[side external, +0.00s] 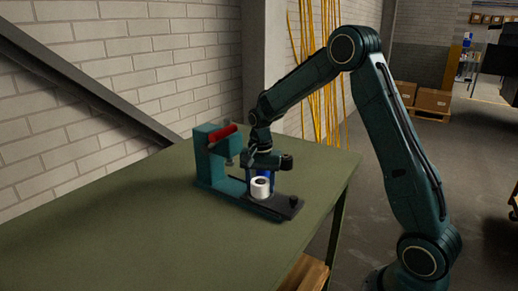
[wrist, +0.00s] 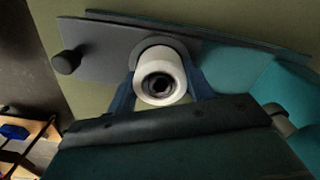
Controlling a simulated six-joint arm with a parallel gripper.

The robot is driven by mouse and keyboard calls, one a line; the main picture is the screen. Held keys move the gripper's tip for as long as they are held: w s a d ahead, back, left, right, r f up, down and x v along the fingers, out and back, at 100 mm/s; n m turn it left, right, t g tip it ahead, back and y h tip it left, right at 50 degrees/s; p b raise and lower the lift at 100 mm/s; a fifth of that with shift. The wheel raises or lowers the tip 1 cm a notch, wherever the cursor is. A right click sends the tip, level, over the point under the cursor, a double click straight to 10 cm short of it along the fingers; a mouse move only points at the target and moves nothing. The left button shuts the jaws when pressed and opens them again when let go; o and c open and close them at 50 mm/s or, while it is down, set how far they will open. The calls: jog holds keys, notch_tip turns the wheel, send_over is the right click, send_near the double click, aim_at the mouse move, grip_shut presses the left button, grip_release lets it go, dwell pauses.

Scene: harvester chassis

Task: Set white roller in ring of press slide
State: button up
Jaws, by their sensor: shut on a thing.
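The white roller (side external: 260,188) is upright at the slide of the teal press (side external: 209,165). In the wrist view the roller (wrist: 146,72) shows its round end with a dark central hole. My gripper (wrist: 160,88) is shut on the roller, with a blue finger on each side of it. In the side view my gripper (side external: 263,172) comes down from above onto the roller. The dark grey press slide (wrist: 100,48) lies under the roller, and a grey curved rim, possibly the ring, shows behind it. Whether the roller touches the slide is hidden.
A dark knob (wrist: 66,62) stands at the slide's outer end. The green table (side external: 150,225) is clear in front and to the left. Its right edge is close to the press.

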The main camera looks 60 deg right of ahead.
jog(key=o, duration=1.1)
jog(key=shift+r, duration=0.75)
jog(key=r, duration=0.5)
jog(key=shift+d, duration=0.4)
jog(key=s+d+r, duration=0.2)
jog(key=d+r, duration=0.8)
jog(key=d, duration=0.2)
jog(key=shift+r, duration=0.15)
jog(key=shift+a, duration=0.1)
